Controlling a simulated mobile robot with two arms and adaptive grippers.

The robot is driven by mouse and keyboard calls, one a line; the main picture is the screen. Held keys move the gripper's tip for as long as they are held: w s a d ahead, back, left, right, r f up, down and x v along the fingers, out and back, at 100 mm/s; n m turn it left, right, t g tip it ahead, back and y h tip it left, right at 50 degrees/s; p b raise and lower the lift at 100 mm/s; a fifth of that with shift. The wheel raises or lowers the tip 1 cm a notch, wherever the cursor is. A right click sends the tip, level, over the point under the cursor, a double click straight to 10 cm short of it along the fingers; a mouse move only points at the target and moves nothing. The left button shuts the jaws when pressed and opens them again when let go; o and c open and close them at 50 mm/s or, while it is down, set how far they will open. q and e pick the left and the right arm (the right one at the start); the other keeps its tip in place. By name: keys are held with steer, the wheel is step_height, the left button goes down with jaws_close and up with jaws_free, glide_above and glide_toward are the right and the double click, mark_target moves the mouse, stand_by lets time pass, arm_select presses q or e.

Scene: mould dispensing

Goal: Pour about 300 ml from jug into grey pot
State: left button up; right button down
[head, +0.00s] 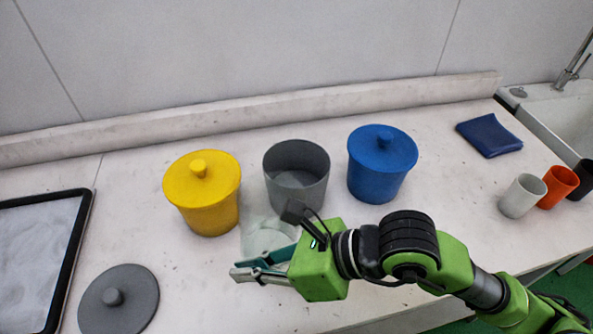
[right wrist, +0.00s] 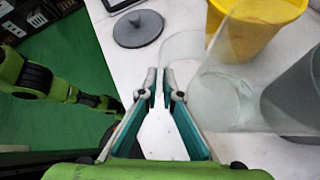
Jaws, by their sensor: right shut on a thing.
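The clear jug (head: 268,238) is in front of the open grey pot (head: 297,178) in the head view. My right gripper (head: 252,272) is shut on the jug's handle, at the jug's near side. In the right wrist view, my right gripper (right wrist: 160,75) is at the curved handle, and the jug's see-through body (right wrist: 225,98) overlaps the grey pot (right wrist: 295,95). The liquid level in the jug and its exact tilt are hard to tell. The pot has no lid on it. My left gripper is not in view.
A lidded yellow pot (head: 203,205) stands left of the grey pot and a lidded blue pot (head: 378,175) right. A grey lid (head: 118,300) lies front left beside a black-rimmed tray (head: 80,235). A blue cloth (head: 488,135) and cups (head: 522,198) are at right.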

steer(key=shift+n+t, duration=0.5)
steer(key=f+b, duration=0.1)
steer(key=f, duration=0.1)
steer(key=f+b, duration=0.1)
steer(key=f, duration=0.1)
steer(key=shift+s+a+f+b, duration=0.1)
steer(key=shift+s+a+b, duration=0.05)
steer(key=shift+s+b, duration=0.2)
steer(key=shift+f+n+t+h, duration=0.3)
steer(key=shift+f+t+h, duration=0.15)
steer(key=shift+f, duration=0.45)
